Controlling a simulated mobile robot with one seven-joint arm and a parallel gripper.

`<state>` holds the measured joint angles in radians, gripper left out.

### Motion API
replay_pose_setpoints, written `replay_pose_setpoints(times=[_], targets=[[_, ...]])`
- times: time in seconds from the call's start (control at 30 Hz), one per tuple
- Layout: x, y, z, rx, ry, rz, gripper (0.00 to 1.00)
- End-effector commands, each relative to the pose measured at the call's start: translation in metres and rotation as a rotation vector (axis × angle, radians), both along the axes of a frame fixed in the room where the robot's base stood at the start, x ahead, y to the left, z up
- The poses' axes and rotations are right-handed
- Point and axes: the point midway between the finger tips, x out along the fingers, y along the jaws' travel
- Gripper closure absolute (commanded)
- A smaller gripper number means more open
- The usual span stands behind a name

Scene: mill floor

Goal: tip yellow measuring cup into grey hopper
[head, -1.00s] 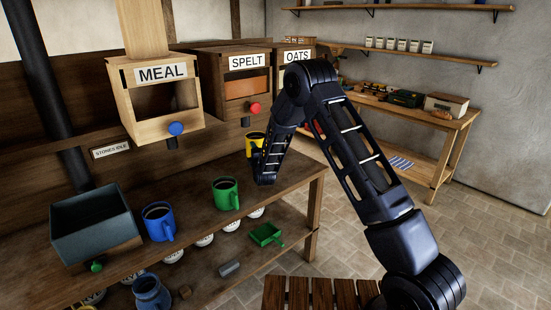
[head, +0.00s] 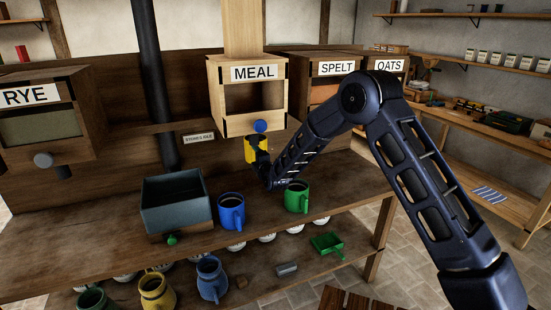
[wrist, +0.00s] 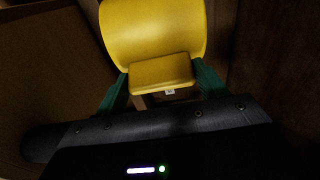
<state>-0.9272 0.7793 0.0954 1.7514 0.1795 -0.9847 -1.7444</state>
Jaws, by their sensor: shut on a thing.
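The yellow measuring cup (head: 251,149) is held in my gripper (head: 260,160), just under the front of the MEAL bin. In the wrist view the cup (wrist: 152,28) fills the top middle, with its yellow handle block between the two green fingertips of my gripper (wrist: 160,82). The cup looks upright in the head view; its contents are hidden. The grey hopper (head: 150,203) is an open box on the bench, to the left of and below the cup, with a green knob (head: 172,239) at its front.
A blue mug (head: 231,212) and a green mug (head: 296,197) stand on the bench (head: 120,258) right of the hopper. The MEAL bin (head: 215,100) with its blue knob (head: 261,126) is above the cup. A dark pipe (head: 155,80) rises behind the hopper.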

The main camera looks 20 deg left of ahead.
Motion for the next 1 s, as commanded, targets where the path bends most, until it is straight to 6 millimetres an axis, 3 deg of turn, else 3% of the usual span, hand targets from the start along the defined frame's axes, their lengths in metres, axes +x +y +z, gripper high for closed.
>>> replay_pose_setpoints(times=[0.53, 1.0], targets=[[-0.124, 0.1, 0.041, 0.004, -0.005, 0.208, 0.86], [-0.26, 0.178, 0.111, 0.006, -0.005, 0.386, 0.86]])
